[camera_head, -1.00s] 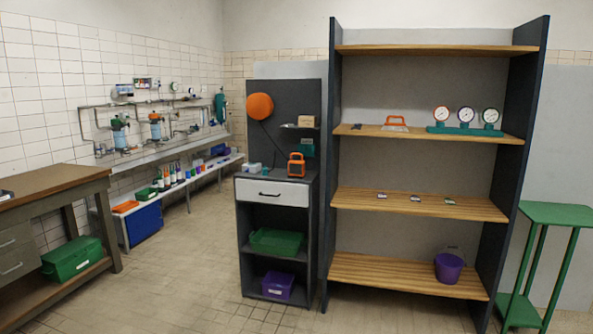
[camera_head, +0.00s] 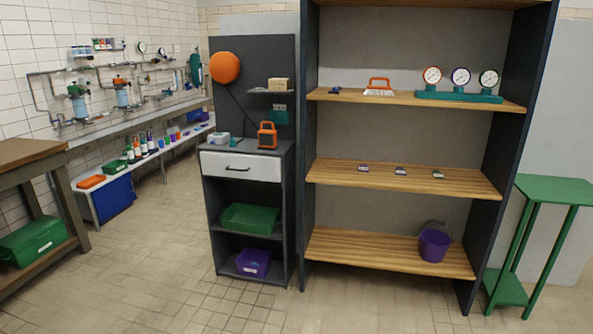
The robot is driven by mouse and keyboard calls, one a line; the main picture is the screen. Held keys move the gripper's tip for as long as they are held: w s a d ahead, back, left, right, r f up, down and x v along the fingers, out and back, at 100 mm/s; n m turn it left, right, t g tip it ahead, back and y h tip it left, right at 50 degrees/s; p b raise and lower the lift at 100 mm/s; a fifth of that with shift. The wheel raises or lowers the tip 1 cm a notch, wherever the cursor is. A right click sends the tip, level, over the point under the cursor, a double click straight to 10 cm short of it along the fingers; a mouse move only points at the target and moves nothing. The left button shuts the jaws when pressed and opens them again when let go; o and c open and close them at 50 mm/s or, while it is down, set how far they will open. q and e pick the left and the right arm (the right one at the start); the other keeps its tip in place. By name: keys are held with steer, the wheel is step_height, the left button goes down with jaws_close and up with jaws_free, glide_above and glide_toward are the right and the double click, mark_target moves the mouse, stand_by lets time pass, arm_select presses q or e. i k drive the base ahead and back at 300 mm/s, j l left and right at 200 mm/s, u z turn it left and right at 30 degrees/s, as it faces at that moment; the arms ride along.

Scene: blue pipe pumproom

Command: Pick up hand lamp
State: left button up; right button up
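The hand lamp appears to be the orange and dark boxy thing with a top handle (camera_head: 267,135). It stands upright on top of the dark grey cabinet (camera_head: 207,215), near its right side. A thin dark cord runs from the round orange reel (camera_head: 225,67) on the cabinet's back panel down towards the lamp. Neither of my grippers is in the picture.
A tall shelf unit (camera_head: 522,110) stands right of the cabinet, holding gauges (camera_head: 460,85) and a purple bucket (camera_head: 434,245). A green stand (camera_head: 555,188) is at the right, a workbench (camera_head: 25,152) at the left. The tiled floor (camera_head: 150,270) before the cabinet is clear.

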mark_target(267, 139)
steer(key=i+u, duration=0.1)
steer(key=i, duration=0.55)
steer(key=i+l, duration=0.15)
steer(key=i, duration=0.55)
steer(key=i+l+u, duration=0.15)
steer(key=i, duration=0.5)
